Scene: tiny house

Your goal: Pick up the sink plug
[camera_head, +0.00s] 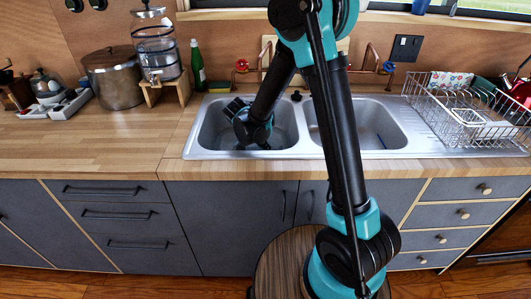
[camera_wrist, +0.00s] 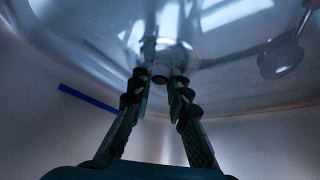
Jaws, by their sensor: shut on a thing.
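My gripper (camera_head: 264,145) reaches down into the left basin of the steel sink (camera_head: 222,148). In the head view the plug cannot be made out.
A thin blue object (camera_wrist: 88,107) lies left of the fingers. The right basin (camera_head: 360,125) is beside mine, with a wire dish rack (camera_head: 467,112) further right. A glass dispenser (camera_head: 157,50), green bottle (camera_head: 197,65) and large pot (camera_head: 113,78) stand left. The left counter front is clear.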

